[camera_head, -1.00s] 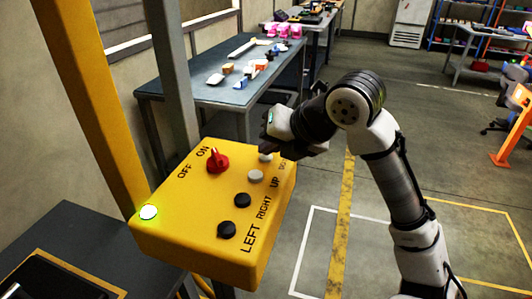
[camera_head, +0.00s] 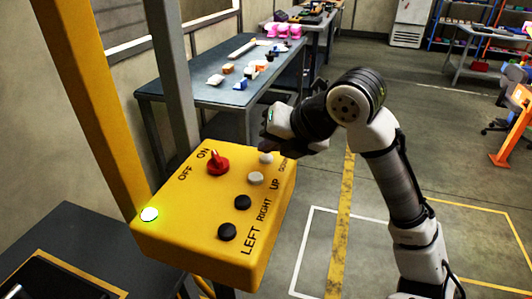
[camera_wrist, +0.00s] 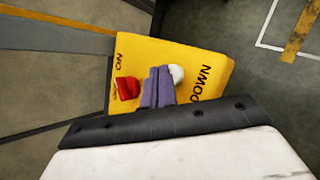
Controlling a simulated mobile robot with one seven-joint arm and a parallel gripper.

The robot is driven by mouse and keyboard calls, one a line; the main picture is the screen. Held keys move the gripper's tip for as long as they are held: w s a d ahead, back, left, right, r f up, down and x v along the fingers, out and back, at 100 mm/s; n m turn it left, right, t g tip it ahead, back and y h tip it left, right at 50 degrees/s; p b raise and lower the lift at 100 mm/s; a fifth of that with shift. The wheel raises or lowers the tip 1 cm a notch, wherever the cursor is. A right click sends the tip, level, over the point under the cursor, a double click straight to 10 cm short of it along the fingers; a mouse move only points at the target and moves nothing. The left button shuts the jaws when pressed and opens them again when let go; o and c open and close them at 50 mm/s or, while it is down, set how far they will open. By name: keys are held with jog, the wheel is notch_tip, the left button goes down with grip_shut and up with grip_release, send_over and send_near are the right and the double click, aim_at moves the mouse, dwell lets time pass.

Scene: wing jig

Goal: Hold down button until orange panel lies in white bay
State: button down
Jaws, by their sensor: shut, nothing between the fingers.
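The yellow control box (camera_head: 190,235) carries black LEFT (camera_head: 227,232) and RIGHT (camera_head: 242,202) buttons and pale UP (camera_head: 256,178) and DOWN (camera_head: 266,158) buttons. My gripper (camera_head: 267,143) is over the box's far end, close to the DOWN button. In the wrist view its purple fingers (camera_wrist: 157,78) are shut and empty, beside the white button (camera_wrist: 176,74) near the DOWN label. I cannot tell whether they touch it. A white outline (camera_head: 311,215) on the floor may be the white bay. I cannot make out the orange panel.
A loaded workbench (camera_head: 215,92) is beyond. An orange stand (camera_head: 508,135) is at the right.

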aim_at(270, 159)
jog(key=shift+r, duration=0.45)
jog(key=shift+r, duration=0.1)
jog(key=shift+r+p, duration=1.9)
jog(key=shift+r, duration=0.5)
